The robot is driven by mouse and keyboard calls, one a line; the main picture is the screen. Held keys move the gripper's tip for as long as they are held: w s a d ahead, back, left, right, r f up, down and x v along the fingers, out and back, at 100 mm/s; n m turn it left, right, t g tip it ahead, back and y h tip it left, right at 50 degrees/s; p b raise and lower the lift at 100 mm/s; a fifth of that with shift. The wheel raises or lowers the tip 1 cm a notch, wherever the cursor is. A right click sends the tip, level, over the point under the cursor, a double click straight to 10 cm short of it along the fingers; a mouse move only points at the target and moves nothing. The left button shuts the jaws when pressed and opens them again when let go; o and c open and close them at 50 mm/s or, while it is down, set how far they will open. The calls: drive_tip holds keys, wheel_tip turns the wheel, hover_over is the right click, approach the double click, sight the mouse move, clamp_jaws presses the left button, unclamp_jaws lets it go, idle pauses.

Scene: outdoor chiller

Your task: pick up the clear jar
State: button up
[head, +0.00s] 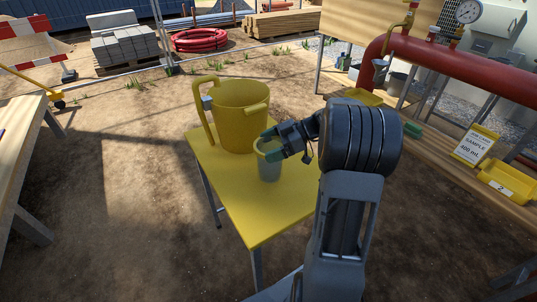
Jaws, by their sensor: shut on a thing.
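The clear jar (269,170) looks greyish and see-through and stands upright at the yellow table, near its middle. I cannot tell whether its base touches the table top. My gripper (268,145) reaches in from the right and is shut on the jar's upper part, with green-tipped fingers at the rim. Part of the rim is hidden by the fingers.
A large yellow jug (237,118) with a tall handle stands on the yellow table (262,215), just behind the jar. A wooden bench (420,130) with a red pipe (440,52) and yellow trays (508,183) is at right. The table's front is clear.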

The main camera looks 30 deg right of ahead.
drive_tip(key=a+r+v, duration=0.1)
drive_tip(key=r+v, duration=0.2)
drive_tip(key=v, duration=1.3)
drive_tip(key=o, duration=0.9)
drive_tip(key=shift+a, duration=0.1)
drive_tip(key=c, duration=1.2)
drive_tip(key=shift+s, duration=0.1)
